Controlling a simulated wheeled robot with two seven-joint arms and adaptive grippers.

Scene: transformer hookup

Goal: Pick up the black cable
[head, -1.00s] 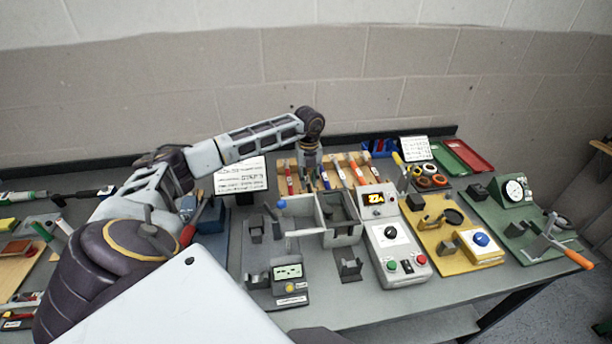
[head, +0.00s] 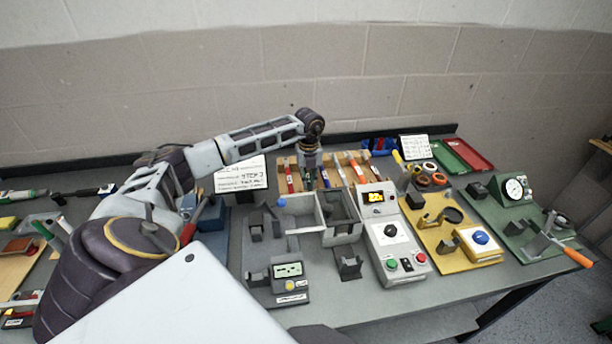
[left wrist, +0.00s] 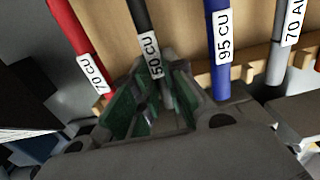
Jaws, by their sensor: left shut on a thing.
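The black cable (left wrist: 142,22), with a white tag reading 50 CU, stands in the wooden rack between a red cable and a blue cable. My left gripper (left wrist: 158,88) has its green-padded fingers shut on the black cable just below its tag in the left wrist view. In the head view my left gripper (head: 309,180) points down at the rack from above. The cable's lower part is hidden by the fingers. My right gripper is in neither view.
The red cable (left wrist: 75,35), blue cable (left wrist: 221,50) and grey cable (left wrist: 278,50) stand close beside the black one. The wooden rack (left wrist: 185,60) lies behind them. Grey bins (head: 342,232) and a grey meter box (head: 392,250) stand in front of the rack.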

